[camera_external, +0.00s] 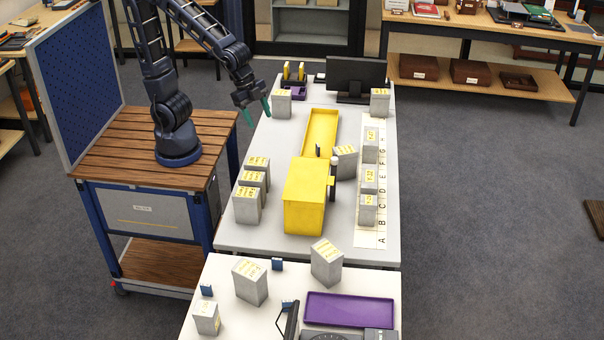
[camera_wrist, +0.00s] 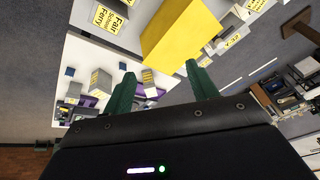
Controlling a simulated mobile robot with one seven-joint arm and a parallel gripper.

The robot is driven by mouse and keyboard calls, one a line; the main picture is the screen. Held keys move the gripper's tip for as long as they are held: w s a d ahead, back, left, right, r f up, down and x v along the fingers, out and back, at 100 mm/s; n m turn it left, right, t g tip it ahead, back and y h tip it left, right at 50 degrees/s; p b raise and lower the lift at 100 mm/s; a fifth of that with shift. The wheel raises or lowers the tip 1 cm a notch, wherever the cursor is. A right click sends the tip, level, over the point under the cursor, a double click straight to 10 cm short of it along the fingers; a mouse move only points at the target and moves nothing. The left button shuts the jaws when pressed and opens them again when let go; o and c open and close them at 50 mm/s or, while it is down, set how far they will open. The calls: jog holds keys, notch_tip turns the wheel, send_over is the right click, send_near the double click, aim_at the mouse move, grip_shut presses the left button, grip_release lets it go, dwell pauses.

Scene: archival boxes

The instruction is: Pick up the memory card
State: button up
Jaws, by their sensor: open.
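No memory card can be told for certain. Small dark-blue upright pieces that could be cards stand on the near white table: one at the back (camera_external: 277,264), one at the left (camera_external: 207,290) and one partly hidden at the front (camera_external: 288,303).
A yellow box (camera_external: 304,195) and yellow tray (camera_external: 322,128) fill the grey table's middle. Grey labelled boxes (camera_external: 247,205) stand on both sides. A purple tray (camera_external: 348,310) lies on the near table. A monitor (camera_external: 356,75) stands at the far end.

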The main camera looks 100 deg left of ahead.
jog(key=w+d+f+m+h, duration=0.15)
jog(key=d+f+m, duration=0.35)
jog(key=d, duration=0.7)
jog(key=m+g+h, duration=0.2)
jog(key=m+g, duration=0.2)
jog(key=m, duration=0.2)
send_near(206, 285)
jog(key=f, duration=0.1)
jog(key=x, duration=0.5)
jog(key=shift+w+d, duration=0.1)
jog(key=shift+d, duration=0.1)
jog(key=x, duration=0.4)
jog(key=shift+s+a+f, duration=0.2)
jog(key=shift+s+a, duration=0.05)
jog(key=shift+s, duration=0.05)
jog(key=shift+d+f, duration=0.2)
jog(key=shift+f, duration=0.25)
jog(key=c, duration=1.1)
